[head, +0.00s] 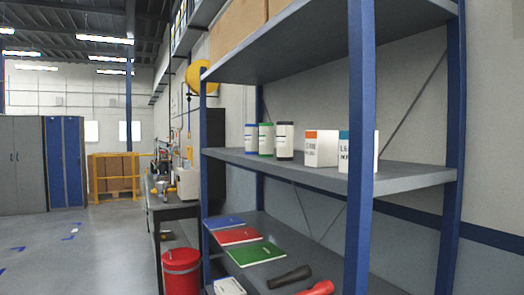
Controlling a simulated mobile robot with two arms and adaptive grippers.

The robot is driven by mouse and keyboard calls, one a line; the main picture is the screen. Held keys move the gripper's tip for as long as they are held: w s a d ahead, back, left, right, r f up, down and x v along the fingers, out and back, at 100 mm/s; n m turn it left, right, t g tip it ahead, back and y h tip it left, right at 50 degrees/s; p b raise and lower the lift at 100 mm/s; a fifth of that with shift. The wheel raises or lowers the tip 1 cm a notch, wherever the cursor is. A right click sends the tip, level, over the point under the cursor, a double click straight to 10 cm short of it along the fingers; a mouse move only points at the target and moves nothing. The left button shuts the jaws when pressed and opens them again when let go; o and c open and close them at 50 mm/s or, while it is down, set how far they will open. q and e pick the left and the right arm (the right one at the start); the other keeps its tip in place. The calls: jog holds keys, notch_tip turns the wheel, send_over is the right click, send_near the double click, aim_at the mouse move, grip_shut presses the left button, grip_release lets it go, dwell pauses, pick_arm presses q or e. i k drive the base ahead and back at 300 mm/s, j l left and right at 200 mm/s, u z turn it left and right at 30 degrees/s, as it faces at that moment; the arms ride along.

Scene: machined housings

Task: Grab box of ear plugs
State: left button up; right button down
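No box can be read for certain as ear plugs. On the middle shelf stands a white box with an orange top band (321,149); its print is too small to read surely. To its right is a white box with a blue top band (343,153), partly hidden behind the blue front post; its visible print starts with "LE". Another white box (229,287) lies on the lower shelf, cut off by the bottom edge of the head view. Neither of my grippers is in view.
The shelf rack has a blue front post (360,130). Three canisters, one of them green-trimmed (266,139), stand left on the middle shelf (400,179). Notebooks (257,253) and torches (290,277) lie below. A red bin (181,272) stands left; floor further left is open.

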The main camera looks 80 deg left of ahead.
aim_at(322, 146)
jog(key=u, duration=2.1)
